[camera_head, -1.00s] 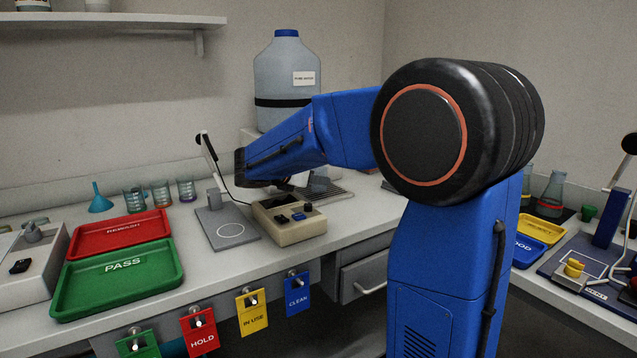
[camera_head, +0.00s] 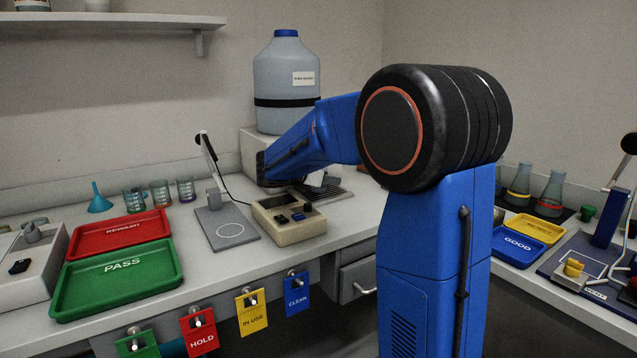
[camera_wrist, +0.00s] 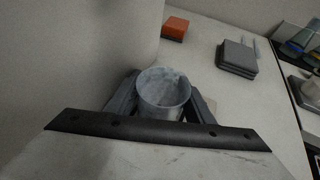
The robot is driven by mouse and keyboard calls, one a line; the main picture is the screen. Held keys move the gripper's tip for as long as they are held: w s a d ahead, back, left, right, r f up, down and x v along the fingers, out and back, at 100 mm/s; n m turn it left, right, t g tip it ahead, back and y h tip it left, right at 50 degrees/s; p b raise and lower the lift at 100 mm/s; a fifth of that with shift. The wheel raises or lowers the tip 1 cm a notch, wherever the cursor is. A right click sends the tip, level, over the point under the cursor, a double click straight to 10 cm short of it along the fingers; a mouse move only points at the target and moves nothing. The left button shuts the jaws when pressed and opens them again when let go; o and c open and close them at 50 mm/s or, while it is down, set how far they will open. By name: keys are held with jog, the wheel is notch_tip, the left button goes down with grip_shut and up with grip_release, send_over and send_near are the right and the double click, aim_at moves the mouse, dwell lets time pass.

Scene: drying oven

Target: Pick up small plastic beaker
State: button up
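The small plastic beaker (camera_wrist: 163,92) is a pale grey, slightly cloudy cup in the middle of the wrist view. Its open mouth faces the camera and it looks empty. My gripper (camera_wrist: 164,84) has one finger on each side of it, with no clear gap at either side, so it appears shut on the beaker. The beaker's base is hidden, so I cannot tell its height above the counter.
A large water jug (camera_head: 287,85) stands behind my arm. A stand with a grey plate (camera_head: 228,230), a red tray (camera_head: 118,237) and a green tray (camera_head: 70,290) lie left. The wrist view shows an orange block (camera_wrist: 175,28) and grey stacked plates (camera_wrist: 237,58) on open counter.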

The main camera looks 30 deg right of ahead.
jog(key=c, duration=0.9)
jog(key=shift+r, duration=0.2)
jog(key=shift+r, duration=0.55)
jog(key=shift+s+d, duration=0.15)
jog(key=shift+s, duration=4.3)
jog(key=shift+s+d, duration=0.15)
jog(key=shift+s, duration=4.3)
jog(key=shift+s, duration=0.1)
